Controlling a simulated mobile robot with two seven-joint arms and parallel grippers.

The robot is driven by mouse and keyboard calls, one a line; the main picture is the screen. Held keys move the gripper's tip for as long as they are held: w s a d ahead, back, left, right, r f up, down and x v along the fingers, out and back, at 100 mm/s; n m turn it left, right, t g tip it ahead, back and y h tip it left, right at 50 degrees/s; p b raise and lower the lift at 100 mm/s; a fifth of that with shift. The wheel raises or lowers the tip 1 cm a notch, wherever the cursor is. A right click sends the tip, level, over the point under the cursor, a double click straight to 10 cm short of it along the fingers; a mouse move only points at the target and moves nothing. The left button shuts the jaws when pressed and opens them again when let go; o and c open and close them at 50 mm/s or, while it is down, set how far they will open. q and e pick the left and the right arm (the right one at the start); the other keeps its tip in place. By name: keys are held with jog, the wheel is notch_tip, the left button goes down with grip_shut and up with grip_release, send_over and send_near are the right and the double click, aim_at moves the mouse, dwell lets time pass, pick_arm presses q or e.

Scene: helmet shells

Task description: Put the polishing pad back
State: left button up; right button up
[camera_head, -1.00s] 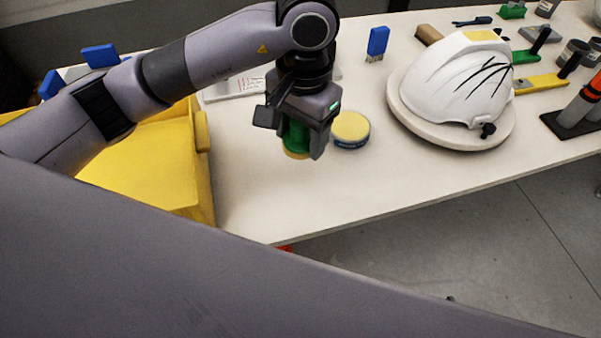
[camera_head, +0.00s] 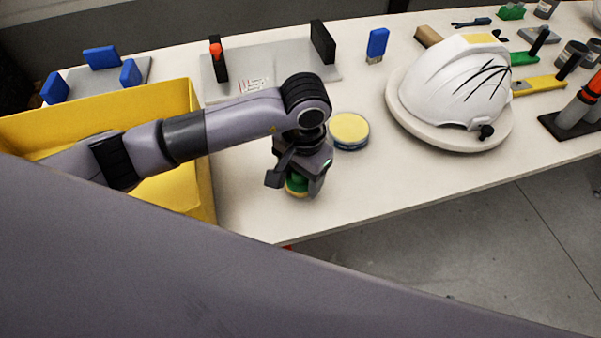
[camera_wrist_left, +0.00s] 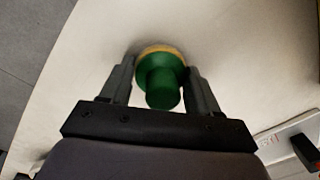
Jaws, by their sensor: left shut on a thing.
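The polishing pad (camera_head: 297,187) has a green knob and a yellowish pad underneath. My left gripper (camera_head: 303,185) is shut on it, low over the white table near its front edge. In the left wrist view the pad (camera_wrist_left: 160,78) sits between the two fingers of the gripper (camera_wrist_left: 162,88), green knob toward the camera. I cannot tell whether the pad's underside touches the table. A round tin (camera_head: 349,131) with a yellow top stands just right of the gripper. My right gripper is not in view.
A yellow bin (camera_head: 204,165) stands at the left. A grey plate fixture (camera_head: 270,65) with black uprights lies behind. A white helmet shell (camera_head: 455,85) rests on a round stand (camera_head: 430,130) at the right. A blue-handled brush (camera_head: 377,43) stands behind the tin. The table's front middle is clear.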

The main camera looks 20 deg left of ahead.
pick_arm(q)
jog(key=shift+f, duration=0.1)
jog(key=o, duration=0.9)
jog(key=shift+o, duration=0.2)
jog(key=shift+r, duration=0.3)
jog(key=r, duration=0.4)
jog(key=r+b, duration=0.1)
jog(key=r, duration=0.6)
jog(key=shift+s+d+r, duration=0.1)
jog(key=shift+d+r, duration=0.15)
jog(key=shift+r, duration=0.1)
